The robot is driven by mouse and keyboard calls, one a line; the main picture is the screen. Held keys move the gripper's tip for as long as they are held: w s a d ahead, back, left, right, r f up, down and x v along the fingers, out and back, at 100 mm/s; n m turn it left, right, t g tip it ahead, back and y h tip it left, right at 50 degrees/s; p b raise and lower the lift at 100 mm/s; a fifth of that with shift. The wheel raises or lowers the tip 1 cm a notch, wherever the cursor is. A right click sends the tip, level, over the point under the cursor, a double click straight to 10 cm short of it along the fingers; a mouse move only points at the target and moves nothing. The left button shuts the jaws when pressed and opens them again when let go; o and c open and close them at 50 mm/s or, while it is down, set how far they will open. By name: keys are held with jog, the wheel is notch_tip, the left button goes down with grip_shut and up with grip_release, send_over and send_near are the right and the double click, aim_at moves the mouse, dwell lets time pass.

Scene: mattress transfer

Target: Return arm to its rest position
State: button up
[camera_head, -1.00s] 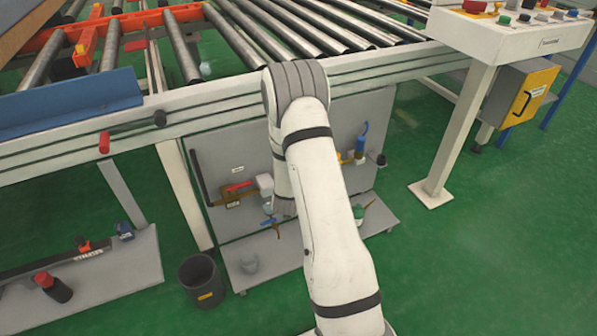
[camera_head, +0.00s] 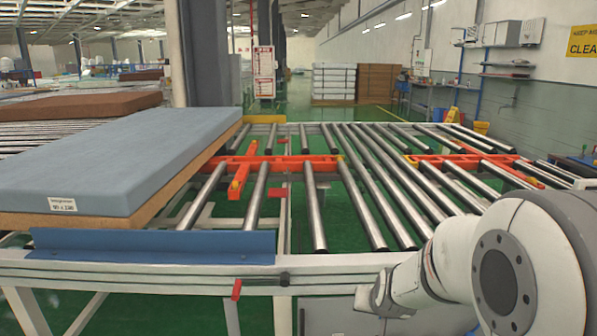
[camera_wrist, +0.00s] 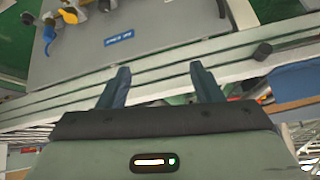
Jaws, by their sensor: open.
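My arm (camera_head: 500,275) is folded in the lower right of the head view, in front of the conveyor's near rail. In the wrist view my gripper (camera_wrist: 163,84) is open. Its two dark fingers stand apart with nothing between them. The fingers overlap the pale conveyor frame in that picture; I cannot tell the distance. In the head view the fingertips cannot be made out clearly. A blue-grey mattress (camera_head: 120,160) with a white label lies flat on the conveyor at the left, well apart from my arm.
The roller conveyor (camera_head: 300,264) spans the front, with a blue plate (camera_head: 150,246) and a red-tipped lever (camera_head: 237,290) on its near side. Orange stops (camera_head: 240,178) sit among bare rollers. In the wrist view a grey panel (camera_wrist: 135,35) with valves lies beyond the fingers.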

jog(key=s+a+r+n+g+p, duration=0.2)
jog(key=s+r+g+p, duration=0.2)
jog(key=s+r+p, duration=0.6)
jog(key=s+r, duration=0.9)
jog(key=s, duration=0.2)
jog(key=shift+s+a+r+g, duration=0.2)
jog(key=shift+s+g, duration=0.15)
jog(key=shift+g, duration=0.05)
dwell(0.4)
